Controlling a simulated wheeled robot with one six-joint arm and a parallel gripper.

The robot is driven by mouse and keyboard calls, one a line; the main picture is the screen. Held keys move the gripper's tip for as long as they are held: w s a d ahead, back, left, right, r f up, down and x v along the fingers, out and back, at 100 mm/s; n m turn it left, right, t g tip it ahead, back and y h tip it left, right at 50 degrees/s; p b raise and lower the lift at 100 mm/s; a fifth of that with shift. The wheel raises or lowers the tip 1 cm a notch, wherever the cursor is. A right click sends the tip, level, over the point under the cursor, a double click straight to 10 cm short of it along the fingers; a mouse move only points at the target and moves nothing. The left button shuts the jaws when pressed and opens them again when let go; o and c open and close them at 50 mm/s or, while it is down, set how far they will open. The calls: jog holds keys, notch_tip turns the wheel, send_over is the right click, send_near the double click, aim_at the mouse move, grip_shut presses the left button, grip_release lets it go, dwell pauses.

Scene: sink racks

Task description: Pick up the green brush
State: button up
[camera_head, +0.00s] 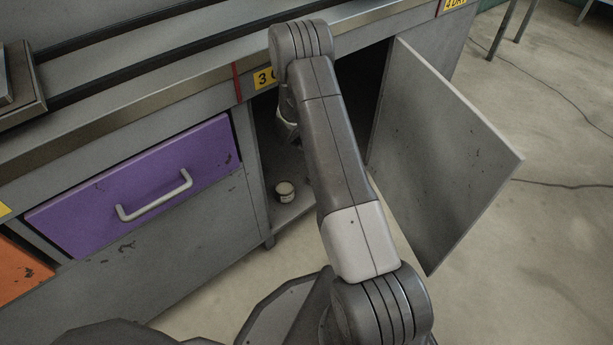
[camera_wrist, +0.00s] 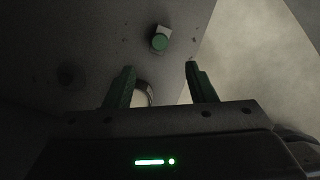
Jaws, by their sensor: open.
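In the wrist view, a small item with a round green face (camera_wrist: 160,42) and a pale block-like part lies ahead of my gripper (camera_wrist: 159,68), beyond the fingertips. It is probably the green brush, but the view is too dim to show bristles or a handle. The two dark green fingers are apart, with nothing held between them. In the head view, my arm reaches into the open cabinet (camera_head: 256,180); my fingers are mostly hidden in shadow behind the arm, and no green brush shows there.
A small pale jar (camera_head: 285,191) stands on the cabinet floor near its front edge. A round pale rim (camera_wrist: 143,93) shows partly behind the left finger. The open grey door (camera_head: 440,150) is right of my arm. A closed purple drawer (camera_head: 130,185) is at left.

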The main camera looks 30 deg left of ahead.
jog(key=b+x, duration=0.2)
jog(key=x, duration=0.4)
jog(key=shift+f, duration=0.15)
jog(key=shift+w+b+x, duration=0.2)
jog(key=shift+b+x, duration=0.6)
jog(key=shift+x, duration=0.6)
jog(key=shift+w+b+x, duration=0.2)
jog(key=shift+b+x, duration=0.55)
jog(key=shift+x, duration=0.7)
jog(key=shift+r, duration=0.2)
jog(key=c, duration=1.1)
